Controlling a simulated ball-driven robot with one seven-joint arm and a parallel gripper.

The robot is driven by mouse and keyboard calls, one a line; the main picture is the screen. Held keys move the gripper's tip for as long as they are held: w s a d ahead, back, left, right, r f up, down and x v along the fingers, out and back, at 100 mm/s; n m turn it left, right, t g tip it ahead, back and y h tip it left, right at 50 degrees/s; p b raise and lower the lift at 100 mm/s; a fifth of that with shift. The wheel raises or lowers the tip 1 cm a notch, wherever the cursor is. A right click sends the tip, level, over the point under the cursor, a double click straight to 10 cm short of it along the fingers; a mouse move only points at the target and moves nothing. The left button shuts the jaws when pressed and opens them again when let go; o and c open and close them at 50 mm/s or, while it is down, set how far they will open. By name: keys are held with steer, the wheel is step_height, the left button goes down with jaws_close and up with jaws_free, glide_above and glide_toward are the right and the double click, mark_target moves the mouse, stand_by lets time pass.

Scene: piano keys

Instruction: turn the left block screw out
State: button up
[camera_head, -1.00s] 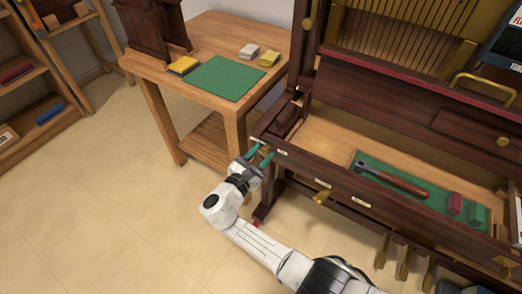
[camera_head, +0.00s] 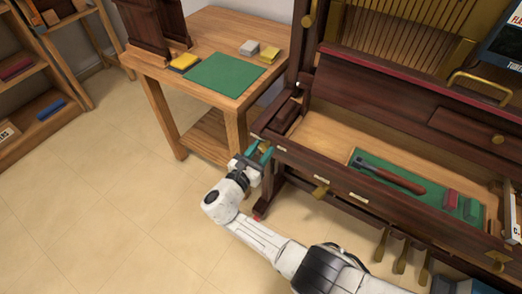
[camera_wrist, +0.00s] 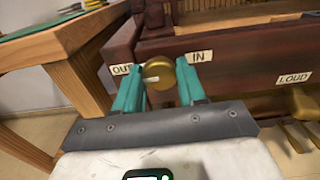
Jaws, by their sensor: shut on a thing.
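The left block screw is a round brass knob (camera_wrist: 158,73) on the front of the dark wooden piano case, between an OUT label (camera_wrist: 121,69) and an IN label (camera_wrist: 199,56). My gripper (camera_wrist: 158,88) has its two teal fingers on either side of this knob and is shut on it. The shaft behind the knob is hidden. In the head view my gripper (camera_head: 259,152) is at the left front end of the piano's key slip (camera_head: 340,185), and its fingers mostly hide the knob there.
A second brass knob (camera_head: 321,190) sits further right on the piano front. A screwdriver (camera_head: 392,180) lies on a green mat (camera_head: 452,212) inside the case. A wooden table (camera_head: 228,32) stands close behind the gripper's left. Brass pedals (camera_head: 402,255) hang below; floor is clear at left.

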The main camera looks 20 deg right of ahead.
steer(key=o, duration=1)
steer(key=shift+o, duration=0.2)
steer(key=shift+s+a, duration=0.1)
steer(key=v, duration=1)
steer(key=shift+s+a, duration=0.2)
steer(key=shift+a, duration=0.05)
steer(key=s+d+f+m+g+y+p, duration=0.25)
steer(key=s+d+m+g, duration=0.25)
steer(key=s+d+m, duration=0.3)
steer(key=s+d+f+m+g+y+p, duration=0.25)
steer(key=s+d+m+g+y, duration=0.2)
steer(key=s+m, duration=0.35)
steer(key=s+d+r+m+y+p, duration=0.1)
steer(key=s+d+r+m+y, duration=0.1)
steer(key=s+r+m, duration=0.3)
steer(key=s+d+r+m+y+p, duration=0.1)
steer(key=s+r+m+y, duration=0.3)
steer(key=s, duration=0.6)
steer(key=shift+s+d+r+m+y, duration=0.35)
steer(key=shift+d+r+y, duration=0.2)
steer(key=shift+d+y, duration=0.25)
